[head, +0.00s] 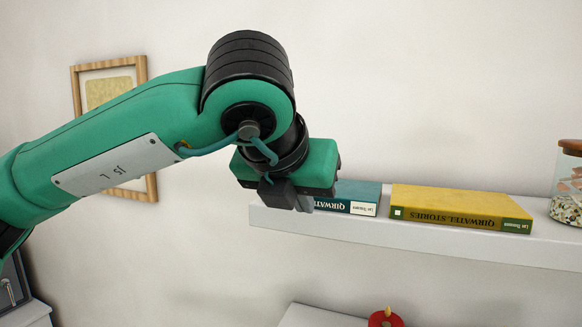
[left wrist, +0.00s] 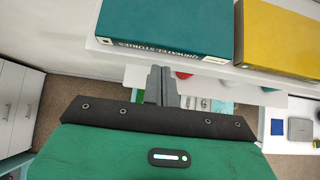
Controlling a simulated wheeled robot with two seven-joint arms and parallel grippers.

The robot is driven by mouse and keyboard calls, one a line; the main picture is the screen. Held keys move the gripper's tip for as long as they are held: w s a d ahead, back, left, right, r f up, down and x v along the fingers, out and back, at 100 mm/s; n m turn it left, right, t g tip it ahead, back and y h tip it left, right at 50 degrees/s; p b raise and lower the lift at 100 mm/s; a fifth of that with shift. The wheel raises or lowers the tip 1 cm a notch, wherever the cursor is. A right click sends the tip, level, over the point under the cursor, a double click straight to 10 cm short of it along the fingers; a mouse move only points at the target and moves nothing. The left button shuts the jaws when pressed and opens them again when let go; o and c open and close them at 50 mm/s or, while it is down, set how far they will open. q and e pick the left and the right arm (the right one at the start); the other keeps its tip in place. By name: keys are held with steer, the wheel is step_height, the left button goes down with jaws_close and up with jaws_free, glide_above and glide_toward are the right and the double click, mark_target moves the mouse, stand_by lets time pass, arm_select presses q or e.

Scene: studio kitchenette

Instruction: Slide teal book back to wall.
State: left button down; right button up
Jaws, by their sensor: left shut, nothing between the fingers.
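The teal book (head: 358,195) lies flat on the white wall shelf (head: 440,246), spine toward the room. My left gripper (head: 304,203) hides its left part in the head view. In the left wrist view the teal book (left wrist: 165,22) shows its cover and titled spine, close to the shelf's front edge. My left gripper is shut and empty. Its fingertips (left wrist: 161,72) show just in front of the spine, near its middle; I cannot tell whether they touch it. My right gripper is not in view.
A yellow book (head: 460,205) lies right of the teal book, with a narrow gap between them. A glass jar (head: 568,190) stands at the shelf's right. A framed picture (head: 141,68) hangs behind my left arm. A red object (head: 385,318) is below the shelf.

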mark_target(357, 197)
arm_select(q)
steer(key=shift+w+d+p, duration=0.3)
steer(key=shift+w+p, duration=0.15)
steer(key=shift+w, duration=0.4)
steer(key=w+b, duration=0.1)
steer(key=w, duration=0.1)
steer(key=w+d+b, duration=0.2)
steer(key=w+b, duration=0.1)
steer(key=shift+w+f, duration=0.15)
steer(key=shift+w, duration=0.5)
steer(key=shift+r, duration=0.2)
